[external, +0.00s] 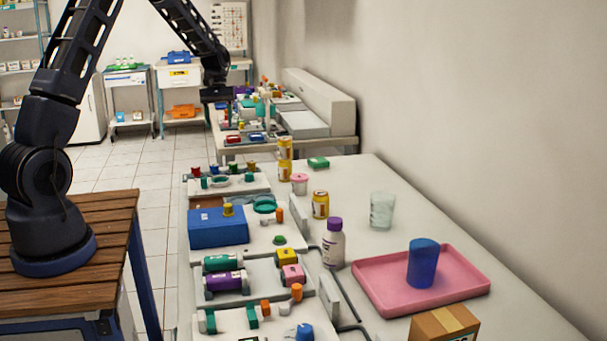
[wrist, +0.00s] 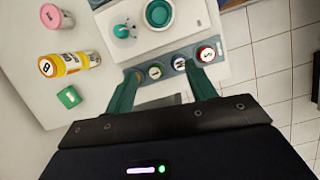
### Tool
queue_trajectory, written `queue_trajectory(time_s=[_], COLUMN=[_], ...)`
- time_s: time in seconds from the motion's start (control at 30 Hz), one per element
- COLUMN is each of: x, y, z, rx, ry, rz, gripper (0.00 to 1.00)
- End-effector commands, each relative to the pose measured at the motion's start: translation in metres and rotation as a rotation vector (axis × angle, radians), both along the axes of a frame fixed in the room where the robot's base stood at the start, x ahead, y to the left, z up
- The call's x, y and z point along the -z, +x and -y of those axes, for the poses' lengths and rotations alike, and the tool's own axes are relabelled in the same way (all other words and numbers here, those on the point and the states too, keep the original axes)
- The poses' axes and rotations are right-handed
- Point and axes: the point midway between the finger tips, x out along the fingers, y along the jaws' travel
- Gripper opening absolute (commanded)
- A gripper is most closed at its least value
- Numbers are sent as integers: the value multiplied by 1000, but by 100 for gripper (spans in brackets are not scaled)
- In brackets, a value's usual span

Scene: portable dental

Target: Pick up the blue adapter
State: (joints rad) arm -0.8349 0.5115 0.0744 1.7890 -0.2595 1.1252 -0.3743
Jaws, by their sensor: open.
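My gripper (wrist: 162,68) is open and empty, its two green fingers spread above a row of small round-topped pegs. A dark, possibly blue, peg with a pale top (wrist: 180,63) is in that row between the fingers, beside a red one; it could be the blue adapter, but the view is too small to tell. In the external view, the row shows at the far end of the long table, with a small dark blue peg (external: 213,169) beside the red one. My gripper (external: 215,96) hangs well above the table there.
The grey peg rack (wrist: 166,85) also holds a red peg (wrist: 205,53). A white dish fixture (wrist: 185,18), yellow can (wrist: 68,64), pink jar (wrist: 55,16) and green box (wrist: 69,97) are close by. A blue box (external: 218,228) and pink tray (external: 372,290) stand nearer the external camera.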

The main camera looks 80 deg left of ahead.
Motion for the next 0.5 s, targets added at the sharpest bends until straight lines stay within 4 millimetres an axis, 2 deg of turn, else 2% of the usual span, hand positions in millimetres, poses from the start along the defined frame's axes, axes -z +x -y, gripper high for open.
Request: queue_trajectory(time_s=[0.03, 0.2, 0.37, 0.5], x=[15, 46, 59, 73], y=[-6, -20, -27, -27], z=[-14, -45, -56, -51], rx=[-32, -108, -137, -140], ry=[-15, -48, -61, -63], rz=[-12, -36, -45, -46], gripper=[56, 56, 56, 56])
